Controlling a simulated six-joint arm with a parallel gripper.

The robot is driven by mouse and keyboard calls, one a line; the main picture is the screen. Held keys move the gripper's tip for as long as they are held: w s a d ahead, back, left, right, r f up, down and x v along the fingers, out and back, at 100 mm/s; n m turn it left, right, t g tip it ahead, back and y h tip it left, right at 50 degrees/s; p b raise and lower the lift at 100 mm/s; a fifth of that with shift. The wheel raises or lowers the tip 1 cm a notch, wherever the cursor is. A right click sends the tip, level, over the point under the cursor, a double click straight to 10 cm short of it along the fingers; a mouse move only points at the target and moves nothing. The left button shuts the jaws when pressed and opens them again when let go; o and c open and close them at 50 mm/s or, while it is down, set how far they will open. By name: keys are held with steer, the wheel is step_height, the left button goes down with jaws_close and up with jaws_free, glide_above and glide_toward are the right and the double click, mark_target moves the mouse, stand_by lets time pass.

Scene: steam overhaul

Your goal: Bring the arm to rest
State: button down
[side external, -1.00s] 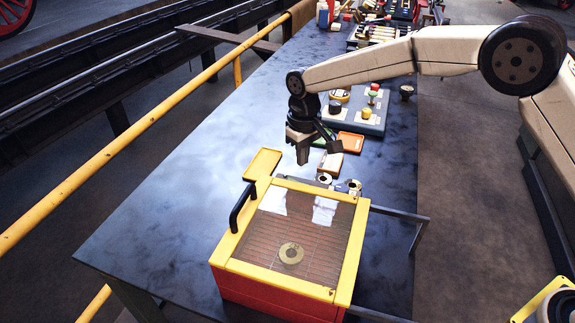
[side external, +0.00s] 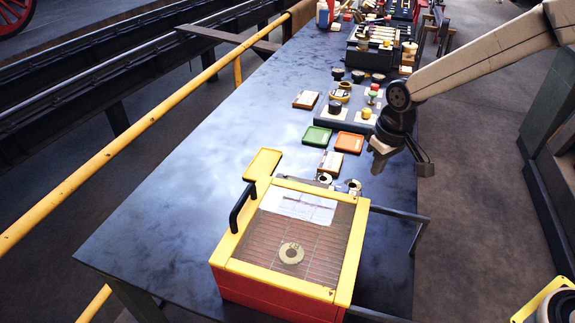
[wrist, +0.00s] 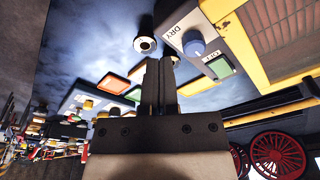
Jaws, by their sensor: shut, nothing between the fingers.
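My gripper (side external: 377,168) is shut and empty. In the side external view it hangs above the right edge of the blue-grey bench (side external: 190,190), behind and to the right of the red and yellow box (side external: 270,288). In the wrist view the two dark fingers of my gripper (wrist: 160,62) stand close together with nothing between them. The box has a clear lid with a black handle (side external: 240,207). A pale ring (side external: 291,253) shows through the lid.
Green (side external: 317,136) and orange (side external: 349,142) trays and a small wooden block (side external: 330,162) lie behind the box. A grey board (side external: 345,125) with small parts stands further back. A dark bar juts right from the box. The bench's left side is clear.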

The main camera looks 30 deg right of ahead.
steer(key=s+d+f, duration=0.1)
steer(key=s+d, duration=0.2)
steer(key=s, duration=0.4)
steer(key=s+d+m+t, duration=0.1)
steer(key=s+d, duration=0.2)
steer(key=s, duration=0.4)
steer(key=shift+f, duration=0.4)
steer(key=shift+s, duration=0.1)
